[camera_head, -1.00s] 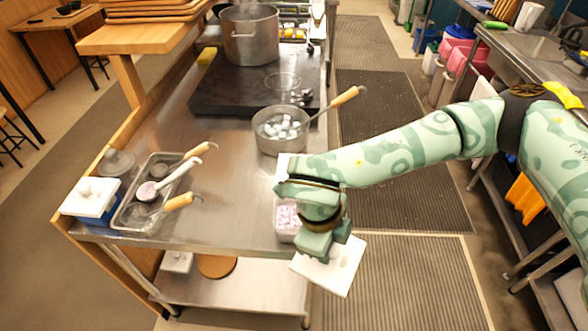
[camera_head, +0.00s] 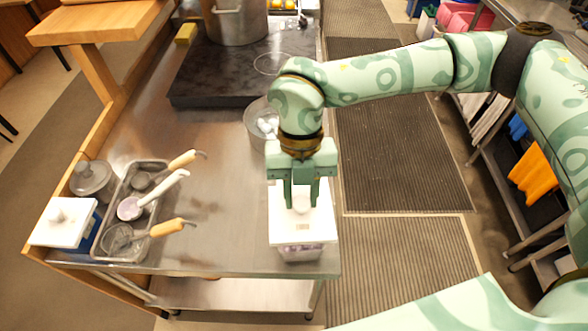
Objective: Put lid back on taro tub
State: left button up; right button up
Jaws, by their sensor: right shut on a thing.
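My right gripper (camera_head: 302,200) points down at the front right of the steel counter. It is shut on the knob of a white square lid (camera_head: 287,229). The lid is over the taro tub (camera_head: 301,253), whose front wall shows below the lid's near edge. The lid hides the tub's contents. I cannot tell whether the lid rests on the rim or hangs just above it. My left gripper is not in view.
A steel tray (camera_head: 113,213) with several ladles stands at the left of the counter (camera_head: 213,226), beside a blue tub with a white lid (camera_head: 62,222). A pot (camera_head: 254,118) is partly hidden behind my right arm. The counter's middle is clear.

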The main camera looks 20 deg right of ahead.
jog(key=shift+w+f, duration=0.15)
jog(key=shift+w, duration=0.05)
jog(key=shift+f, duration=0.15)
jog(key=shift+s+f+b, duration=0.3)
jog(key=shift+f+b, duration=0.35)
jog(key=shift+b, duration=0.05)
notch_tip(320, 180, down, 3)
jog(key=shift+w+r+b, duration=0.1)
jog(key=shift+w+b, duration=0.05)
jog(key=shift+b, duration=0.85)
jog(key=shift+f+b, duration=0.35)
jog(key=shift+f, duration=0.45)
pick_arm(q)
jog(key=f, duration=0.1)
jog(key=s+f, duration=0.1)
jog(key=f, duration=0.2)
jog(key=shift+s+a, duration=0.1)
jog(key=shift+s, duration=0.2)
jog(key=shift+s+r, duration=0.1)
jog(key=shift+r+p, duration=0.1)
jog(key=shift+p, duration=0.2)
pick_arm(e)
jog(key=shift+f, duration=0.4)
